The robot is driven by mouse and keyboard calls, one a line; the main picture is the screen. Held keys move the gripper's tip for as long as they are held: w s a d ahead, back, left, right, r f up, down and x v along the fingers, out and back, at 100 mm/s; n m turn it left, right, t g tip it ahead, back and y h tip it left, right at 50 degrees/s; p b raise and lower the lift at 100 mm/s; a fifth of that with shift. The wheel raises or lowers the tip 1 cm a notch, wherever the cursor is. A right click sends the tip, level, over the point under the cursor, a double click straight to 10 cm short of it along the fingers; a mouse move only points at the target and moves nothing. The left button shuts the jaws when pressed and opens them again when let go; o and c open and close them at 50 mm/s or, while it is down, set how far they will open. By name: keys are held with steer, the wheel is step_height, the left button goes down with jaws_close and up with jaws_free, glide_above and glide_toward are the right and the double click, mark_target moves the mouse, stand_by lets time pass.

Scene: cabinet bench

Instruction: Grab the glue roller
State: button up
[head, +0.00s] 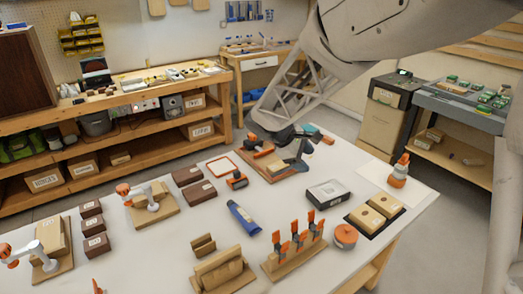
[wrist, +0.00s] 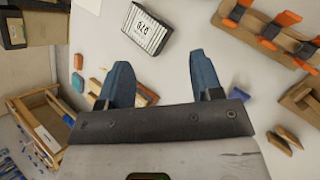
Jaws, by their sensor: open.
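A small orange-and-black tool (head: 237,180), which looks like the glue roller, lies on the white bench left of my gripper; I cannot be sure of its identity at this size. I cannot make it out in the wrist view. My gripper (head: 297,152) hangs over the far middle of the bench, near a wooden board (head: 283,176) with orange parts. In the wrist view, my gripper's two blue fingers (wrist: 164,82) are spread wide, with nothing held between them. Orange and brown pieces (wrist: 145,95) show below, partly hidden by the gripper.
A black-and-white labelled box (head: 328,192) stands right of the tool; it also shows in the wrist view (wrist: 147,28). A blue tube (head: 243,218) lies nearer. A wooden rack of orange clamps (head: 293,255) stands at the front. Brown boxes (head: 187,176) stand left. Bare bench surrounds the box.

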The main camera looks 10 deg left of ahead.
steer(key=w+a+f+n+t+h, duration=0.1)
steer(key=w+a+f+n, duration=0.25)
steer(key=a, duration=0.35)
steer(key=w+a+f+n+t+h, duration=0.1)
steer(key=w+a+f+n+t, duration=0.1)
steer(key=w+a+f, duration=0.45)
steer(key=n+t, duration=0.4)
steer(key=n, duration=0.3)
glide_toward(234, 177)
steer(key=shift+x, duration=0.9)
steer(key=shift+w, duration=0.1)
steer(key=shift+x, duration=1.25)
steer(key=shift+x, duration=2.55)
steer(key=shift+c, duration=0.4)
